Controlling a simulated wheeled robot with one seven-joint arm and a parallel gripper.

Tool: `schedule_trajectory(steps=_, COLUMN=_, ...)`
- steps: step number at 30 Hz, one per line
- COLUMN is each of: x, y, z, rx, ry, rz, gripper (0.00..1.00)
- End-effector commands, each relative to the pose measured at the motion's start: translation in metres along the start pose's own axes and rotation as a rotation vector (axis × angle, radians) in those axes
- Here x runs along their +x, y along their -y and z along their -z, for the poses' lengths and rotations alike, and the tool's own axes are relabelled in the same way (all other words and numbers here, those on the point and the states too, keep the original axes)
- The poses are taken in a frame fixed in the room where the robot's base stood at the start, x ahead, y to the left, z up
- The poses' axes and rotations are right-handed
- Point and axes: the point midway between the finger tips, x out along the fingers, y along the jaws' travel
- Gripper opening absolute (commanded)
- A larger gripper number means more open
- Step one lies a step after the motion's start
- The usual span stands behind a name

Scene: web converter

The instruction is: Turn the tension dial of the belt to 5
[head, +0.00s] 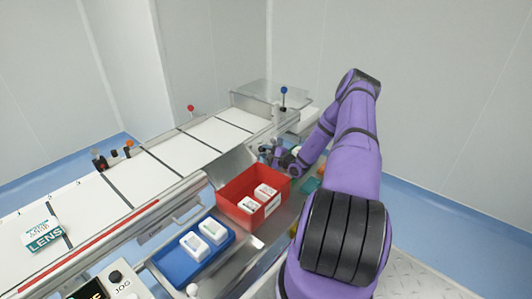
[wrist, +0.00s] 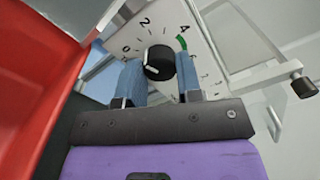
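In the wrist view, the tension dial is a black round knob (wrist: 158,60) on a tilted white scale plate (wrist: 205,45). The plate shows 0, 2 and 4, with a green arc near the 4; other marks are too small to read. The knob's white mark lies on its lower left side, away from the green arc. My gripper (wrist: 160,70) has its blue fingers apart, one on each side of the knob. A narrow gap shows at the right finger; contact on the left is unclear. In the head view my gripper (head: 275,152) is behind the red bin, and the dial cannot be made out.
A red bin (head: 238,208) with white packs stands close beside my gripper; its wall (wrist: 35,80) fills the left of the wrist view. A blue tray (head: 180,268) is nearer. The white belt (head: 165,160) runs along the left. A clear guard (head: 270,93) stands behind.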

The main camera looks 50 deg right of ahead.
Motion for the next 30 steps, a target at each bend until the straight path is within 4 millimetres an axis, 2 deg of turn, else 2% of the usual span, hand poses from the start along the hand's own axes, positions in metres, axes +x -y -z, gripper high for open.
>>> schedule_trajectory(steps=7, x=-0.0004, y=-0.0004, z=0.0, rx=0.026, ry=0.0, rz=-0.001, gripper=0.09)
schedule_trajectory(steps=14, x=-0.0005, y=-0.0005, z=0.0, rx=0.139, ry=0.0, rz=-0.001, gripper=0.09)
schedule_trajectory(steps=30, x=-0.0013, y=-0.0008, z=0.0006, rx=0.633, ry=-0.002, rz=-0.002, gripper=0.09)
